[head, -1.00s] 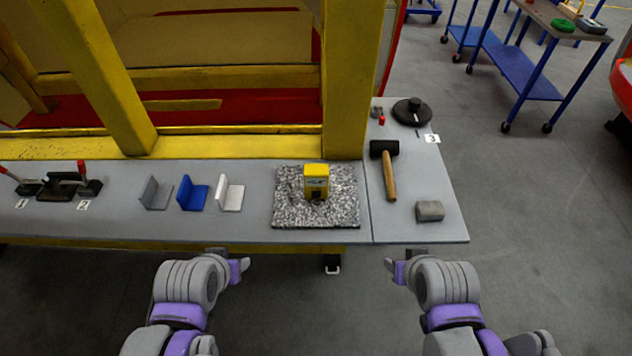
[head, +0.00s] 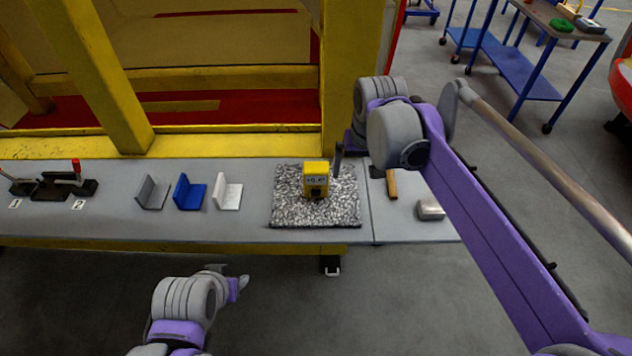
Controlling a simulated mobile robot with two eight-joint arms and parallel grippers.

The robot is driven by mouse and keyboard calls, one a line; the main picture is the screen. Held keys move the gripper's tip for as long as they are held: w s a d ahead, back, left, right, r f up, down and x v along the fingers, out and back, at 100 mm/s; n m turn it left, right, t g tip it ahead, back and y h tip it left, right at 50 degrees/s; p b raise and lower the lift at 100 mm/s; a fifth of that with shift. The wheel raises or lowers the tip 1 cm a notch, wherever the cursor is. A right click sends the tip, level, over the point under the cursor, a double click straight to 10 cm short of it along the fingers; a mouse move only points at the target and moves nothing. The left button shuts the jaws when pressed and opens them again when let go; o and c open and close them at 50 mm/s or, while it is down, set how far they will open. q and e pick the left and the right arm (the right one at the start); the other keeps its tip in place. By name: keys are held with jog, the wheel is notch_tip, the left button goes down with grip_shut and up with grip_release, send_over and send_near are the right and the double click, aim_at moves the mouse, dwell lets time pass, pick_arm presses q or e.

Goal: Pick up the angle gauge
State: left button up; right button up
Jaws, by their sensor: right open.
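The angle gauge, a small yellow box with a display (head: 316,174), stands upright on a speckled granite plate (head: 290,214). My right gripper (head: 340,160) is just right of the gauge. A dark finger shows close beside it, with a small gap in the picture; I cannot tell how high the finger is above the plate. The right gripper is open and holds nothing that I can see; its arm hides part of it. My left gripper (head: 240,284) is in front of the table's edge, away from the gauge, and its jaw opening cannot be made out.
Grey (head: 152,193), blue (head: 189,193) and white (head: 228,191) angle blocks stand left of the plate. Clamps (head: 55,186) are farther left. A hammer handle (head: 391,184) and a grey block (head: 430,210) lie right. A yellow frame post (head: 345,80) rises behind the table.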

aim_at(317, 167)
jog(key=w+a+f, duration=0.1)
jog(key=w+a, duration=0.1)
jog(key=w+a+f+g, duration=0.1)
jog(key=w+a, duration=0.2)
jog(key=w+a+f+g+b, duration=0.1)
jog(key=w+a+f, duration=0.1)
jog(key=w+a, duration=0.1)
jog(key=shift+w+f, duration=0.1)
jog(key=shift+w, duration=0.1)
jog(key=shift+w+a+f, duration=0.15)
jog(key=shift+a+f, duration=0.05)
jog(key=shift+a, duration=0.1)
notch_tip(317, 167, down, 5)
jog(key=shift+f+b, duration=0.15)
jog(key=shift+b, duration=0.2)
jog(key=shift+a+f, duration=0.2)
jog(key=shift+f, duration=2.55)
pick_arm(q)
jog(key=f, duration=0.1)
jog(key=s+f, duration=0.1)
jog(key=shift+s+f, duration=0.1)
jog(key=shift+f, duration=0.3)
pick_arm(e)
jog(key=shift+c, duration=0.2)
